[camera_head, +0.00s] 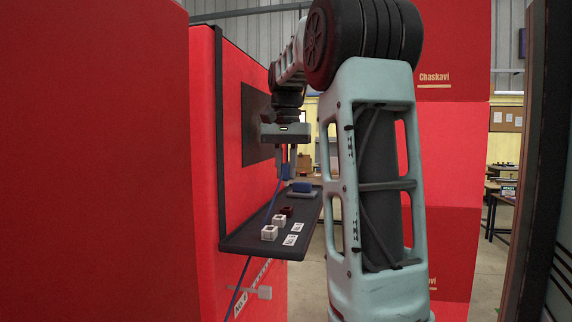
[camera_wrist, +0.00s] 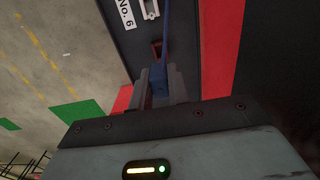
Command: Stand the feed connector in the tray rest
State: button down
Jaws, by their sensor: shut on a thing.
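My gripper (camera_head: 287,160) points down above the dark tray shelf (camera_head: 250,244) on the red wall. It is shut on the blue feed connector (camera_head: 288,171), held clear of the tray. In the wrist view the connector (camera_wrist: 158,82) sits between the fingers (camera_wrist: 160,86), and a blue cable (camera_wrist: 167,32) runs away from it. I cannot tell which fitting is the tray rest.
Two white blocks (camera_head: 269,232) stand near the tray's front, beside white labels (camera_head: 290,240). A blue-topped grey piece (camera_head: 302,187) sits farther back. A dark panel (camera_head: 257,125) is on the wall above the tray. A grey fitting (camera_head: 264,292) is below.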

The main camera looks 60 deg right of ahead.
aim_at(286, 180)
jog(key=shift+f+b, duration=1.05)
jog(key=shift+f, duration=1.05)
jog(key=shift+f, duration=1.1)
dwell(0.7)
jog(key=c, duration=1.3)
grip_release()
jog(key=shift+o, duration=0.2)
jog(key=shift+r, duration=0.15)
notch_tip(286, 180, up, 8)
jog(key=p, duration=0.7)
